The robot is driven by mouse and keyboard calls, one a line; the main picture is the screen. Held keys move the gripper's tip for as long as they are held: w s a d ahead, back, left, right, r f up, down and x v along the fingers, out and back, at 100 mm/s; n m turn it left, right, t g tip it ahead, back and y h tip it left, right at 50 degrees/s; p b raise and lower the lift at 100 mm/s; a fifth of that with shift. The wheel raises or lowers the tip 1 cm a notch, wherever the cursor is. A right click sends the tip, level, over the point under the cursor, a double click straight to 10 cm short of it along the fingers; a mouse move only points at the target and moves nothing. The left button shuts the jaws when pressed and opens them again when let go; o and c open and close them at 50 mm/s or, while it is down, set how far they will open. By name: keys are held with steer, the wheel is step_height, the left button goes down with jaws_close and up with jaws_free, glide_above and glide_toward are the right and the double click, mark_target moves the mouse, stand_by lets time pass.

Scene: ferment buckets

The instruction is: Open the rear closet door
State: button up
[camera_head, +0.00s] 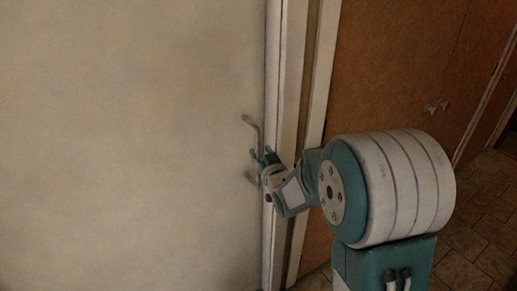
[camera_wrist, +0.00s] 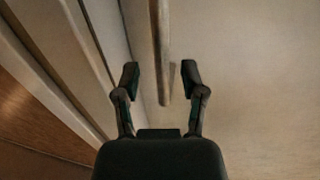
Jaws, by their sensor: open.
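A pale cream door (camera_head: 130,140) fills the left of the head view and looks shut against its light frame. Its metal bar handle (camera_head: 253,133) is near the door's right edge and also shows in the wrist view (camera_wrist: 159,45). My gripper (camera_head: 263,158) is at the handle in the head view. In the wrist view my gripper (camera_wrist: 160,74) is open, with one dark finger on each side of the bar. A gap shows on both sides of the bar. In the head view the gripper partly hides the lower part of the handle.
A light door frame (camera_head: 288,120) runs vertically beside the door's right edge, close to my gripper. Brown wooden panels (camera_head: 405,60) with small knobs (camera_head: 436,107) stand to the right. Dark tiled floor (camera_head: 490,215) shows at the lower right.

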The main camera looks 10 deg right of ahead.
steer(key=shift+w+a, duration=0.2)
steer(key=shift+w, duration=0.4)
steer(key=shift+w+a, duration=0.15)
steer(key=shift+w, duration=0.4)
steer(key=shift+d, duration=0.1)
steer(key=shift+c, duration=0.4)
jaws_close()
